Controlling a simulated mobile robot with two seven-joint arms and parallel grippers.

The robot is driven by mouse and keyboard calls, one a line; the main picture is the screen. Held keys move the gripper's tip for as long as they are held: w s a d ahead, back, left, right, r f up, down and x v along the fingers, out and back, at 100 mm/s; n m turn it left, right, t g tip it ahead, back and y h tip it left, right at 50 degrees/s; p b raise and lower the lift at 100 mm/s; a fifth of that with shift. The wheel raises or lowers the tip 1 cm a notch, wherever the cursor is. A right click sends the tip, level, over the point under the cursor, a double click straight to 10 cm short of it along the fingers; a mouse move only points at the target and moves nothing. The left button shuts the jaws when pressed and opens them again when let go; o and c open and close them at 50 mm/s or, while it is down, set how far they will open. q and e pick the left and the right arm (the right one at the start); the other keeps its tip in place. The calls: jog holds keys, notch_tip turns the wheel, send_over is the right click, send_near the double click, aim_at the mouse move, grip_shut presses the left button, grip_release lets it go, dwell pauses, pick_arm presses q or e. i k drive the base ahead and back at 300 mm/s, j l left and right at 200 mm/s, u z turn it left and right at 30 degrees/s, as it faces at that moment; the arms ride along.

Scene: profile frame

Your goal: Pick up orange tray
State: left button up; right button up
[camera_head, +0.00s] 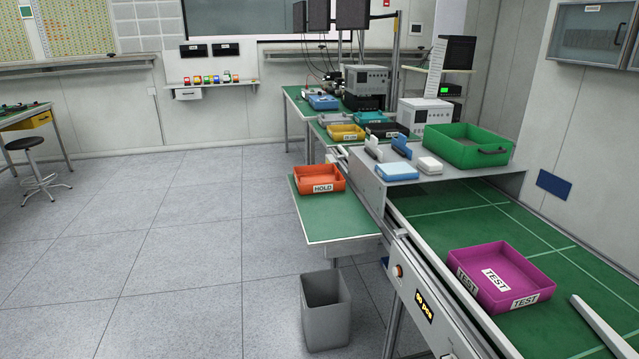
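The orange tray (318,179) is a shallow open box with a white label reading HOLD on its front. It sits upright near the far end of a low green-topped side table (340,219), left of the conveyor. Nothing touches it that I can see, and its inside looks empty. Neither of my grippers shows in the head view.
A magenta TEST tray (500,277) lies on the green conveyor surface (440,210) at right. A green bin (468,146) stands on a grey shelf over the conveyor. A grey waste bin (326,312) stands below the side table.

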aim_at(323, 178)
jog(key=i+z, duration=0.1)
jog(key=z, duration=0.25)
jog(key=j+z, duration=0.15)
jog(key=z, duration=0.2)
jog(key=i+j+z, duration=0.1)
jog(key=z, duration=0.2)
jog(key=i+j+z, duration=0.1)
jog(key=j+z, duration=0.2)
jog(key=j, duration=0.15)
jog(key=i+j+z, duration=0.1)
jog(key=j+z, duration=0.15)
jog(key=j, duration=0.2)
jog(key=j+z, duration=0.2)
jog(key=j, duration=0.7)
jog(key=i+j, duration=0.1)
jog(key=j, duration=0.7)
jog(key=i+j, duration=0.1)
jog(key=j, duration=0.7)
jog(key=z, duration=0.05)
